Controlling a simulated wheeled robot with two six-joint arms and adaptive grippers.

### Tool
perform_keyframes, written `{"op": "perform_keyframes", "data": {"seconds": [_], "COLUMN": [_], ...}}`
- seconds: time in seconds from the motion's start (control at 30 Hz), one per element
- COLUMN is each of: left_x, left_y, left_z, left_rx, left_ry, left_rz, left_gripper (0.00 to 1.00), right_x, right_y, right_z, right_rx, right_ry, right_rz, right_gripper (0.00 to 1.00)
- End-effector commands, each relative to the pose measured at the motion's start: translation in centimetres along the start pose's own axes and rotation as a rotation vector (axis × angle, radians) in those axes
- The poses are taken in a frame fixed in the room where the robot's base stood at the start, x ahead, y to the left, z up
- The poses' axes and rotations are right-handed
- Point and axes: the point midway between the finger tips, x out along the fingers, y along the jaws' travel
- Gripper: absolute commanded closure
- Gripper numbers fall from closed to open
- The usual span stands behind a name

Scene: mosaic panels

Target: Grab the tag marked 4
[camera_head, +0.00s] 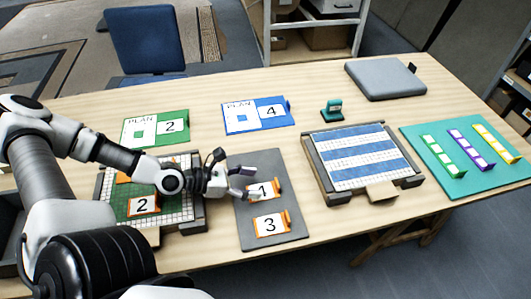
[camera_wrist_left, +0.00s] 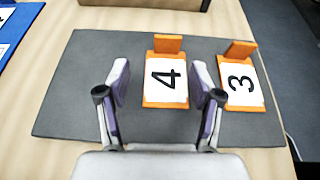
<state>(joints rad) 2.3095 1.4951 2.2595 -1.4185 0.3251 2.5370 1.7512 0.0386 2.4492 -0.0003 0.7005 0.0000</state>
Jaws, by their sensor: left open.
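The tag marked 4 is an orange holder with a white face. In the head view this tag (camera_head: 265,189) lies on the grey mat (camera_head: 262,165), its numeral partly covered by my gripper. In the left wrist view the tag (camera_wrist_left: 166,80) sits ahead of and between the fingers, upper tab toward the far side. My left gripper (camera_head: 242,182) is open and empty, just left of the tag; its two fingers also show in the left wrist view (camera_wrist_left: 159,85). A gap shows between each finger and the tag. My right gripper is in no view.
The orange tag marked 3 (camera_head: 270,224) lies close beside it. A tag marked 2 (camera_head: 143,205) is on the green panel (camera_head: 120,212) under my arm. Plan cards 2 (camera_head: 155,128) and 4 (camera_head: 256,115) stand behind. A blue-striped panel (camera_head: 362,156) is right.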

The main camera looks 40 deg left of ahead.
Motion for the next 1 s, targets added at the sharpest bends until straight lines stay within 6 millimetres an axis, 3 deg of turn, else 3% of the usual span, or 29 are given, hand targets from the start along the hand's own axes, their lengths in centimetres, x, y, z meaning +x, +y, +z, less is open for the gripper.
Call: {"op": "perform_keyframes", "data": {"seconds": [0.03, 0.13, 0.37, 0.6, 0.77, 1.0], "left_x": [0.7, 1.8, 3.0, 6.0, 7.3, 7.5], "left_y": [-0.1, -0.1, 0.0, 0.2, 0.3, 0.3], "left_z": [-0.6, -0.7, -0.4, -0.3, -0.1, 0.2], "left_rx": [0.005, 0.006, 0.004, 0.009, 0.004, 0.003], "left_ry": [0.002, 0.002, 0.006, 0.008, 0.005, 0.002], "left_rz": [-0.006, -0.007, -0.003, -0.006, -0.003, -0.001], "left_gripper": [0.34, 0.34, 0.34, 0.34, 0.34, 0.34], "right_x": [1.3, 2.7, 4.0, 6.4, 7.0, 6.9], "right_y": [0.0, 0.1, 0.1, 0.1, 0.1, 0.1], "right_z": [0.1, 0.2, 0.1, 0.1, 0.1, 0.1], "right_rx": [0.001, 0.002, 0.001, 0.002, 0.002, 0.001], "right_ry": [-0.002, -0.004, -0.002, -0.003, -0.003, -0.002], "right_rz": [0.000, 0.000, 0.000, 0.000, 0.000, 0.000], "right_gripper": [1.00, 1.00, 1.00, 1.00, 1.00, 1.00]}}
